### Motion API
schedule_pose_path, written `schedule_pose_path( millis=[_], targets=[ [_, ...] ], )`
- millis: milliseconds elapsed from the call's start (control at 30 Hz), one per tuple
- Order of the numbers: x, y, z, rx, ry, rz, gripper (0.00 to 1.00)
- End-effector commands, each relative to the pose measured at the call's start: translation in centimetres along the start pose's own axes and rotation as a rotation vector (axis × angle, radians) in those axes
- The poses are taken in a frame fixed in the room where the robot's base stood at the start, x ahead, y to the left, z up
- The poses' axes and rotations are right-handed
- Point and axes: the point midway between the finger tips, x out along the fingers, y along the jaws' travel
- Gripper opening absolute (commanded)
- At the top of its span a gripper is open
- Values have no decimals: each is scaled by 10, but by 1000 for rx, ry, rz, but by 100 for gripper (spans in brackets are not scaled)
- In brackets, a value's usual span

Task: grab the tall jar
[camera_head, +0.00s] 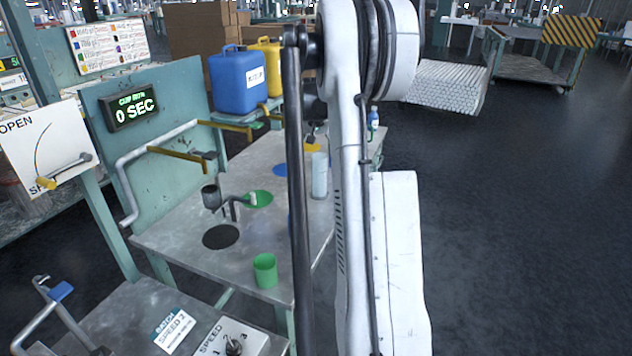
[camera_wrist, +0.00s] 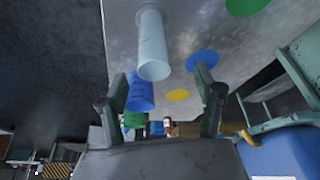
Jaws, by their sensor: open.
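The tall jar (camera_head: 319,176) is a pale, bluish-white cylinder standing upright on the grey metal table (camera_head: 180,250), just left of my arm in the head view. In the wrist view the tall jar (camera_wrist: 152,45) shows beyond and between the tips of my gripper (camera_wrist: 160,76). My gripper is open, with its two dark fingers apart and nothing held. The jar appears apart from both fingers. In the head view my arm hides much of the area around the gripper.
A blue cylinder (camera_wrist: 140,93) shows beside the left finger in the wrist view. A green cup (camera_head: 265,270) stands at the table's front. Blue (camera_head: 237,80) and yellow (camera_head: 268,62) canisters stand at the back. A metal-armed fixture (camera_head: 225,200) stands left of the jar.

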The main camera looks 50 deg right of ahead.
Motion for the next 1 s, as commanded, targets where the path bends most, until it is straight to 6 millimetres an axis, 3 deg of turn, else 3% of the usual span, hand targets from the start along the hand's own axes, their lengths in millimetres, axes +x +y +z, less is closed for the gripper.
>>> schedule_pose_path(
  millis=[167,500,1000],
  targets=[
    [18,9,-4,12,-3,5,66],
    [76,9,-3,11,-3,5,66],
    [114,14,-1,10,-2,5,66]
  ],
)
